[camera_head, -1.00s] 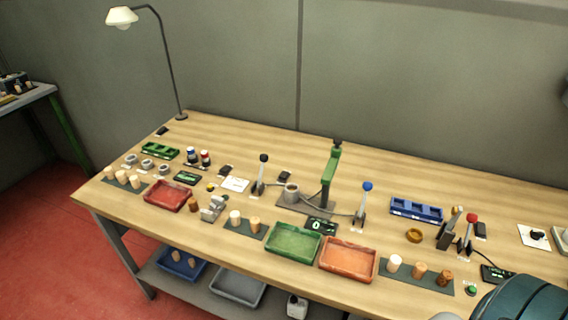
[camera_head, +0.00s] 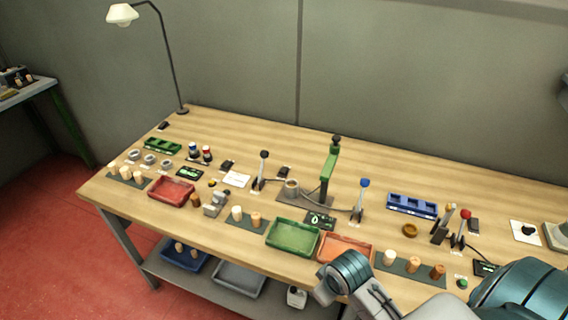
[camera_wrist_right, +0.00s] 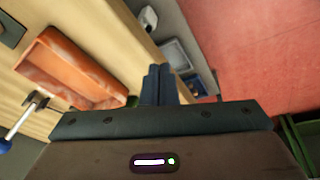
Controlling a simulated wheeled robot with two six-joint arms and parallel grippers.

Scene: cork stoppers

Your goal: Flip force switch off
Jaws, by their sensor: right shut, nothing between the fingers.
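No label is readable, so I cannot tell which control is the force switch. Small black switch-like boxes lie by the left station (camera_head: 227,166), behind the middle station (camera_head: 284,172) and at the right station (camera_head: 474,226). Levers stand upright or slightly tilted: a black-knobbed lever (camera_head: 262,170), a blue-knobbed lever (camera_head: 360,201) and a red-knobbed lever (camera_head: 460,229). My right gripper (camera_wrist_right: 158,78) is shut and empty in the right wrist view, near the bench's front edge beside the orange tray (camera_wrist_right: 78,68). My left gripper is not in view.
A green tray (camera_head: 292,238) and the orange tray (camera_head: 345,246) lie along the bench front. A green press (camera_head: 330,170) stands behind them. Corks on a dark mat (camera_head: 412,267) are close to my right arm. A lamp (camera_head: 122,14) stands at the back left.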

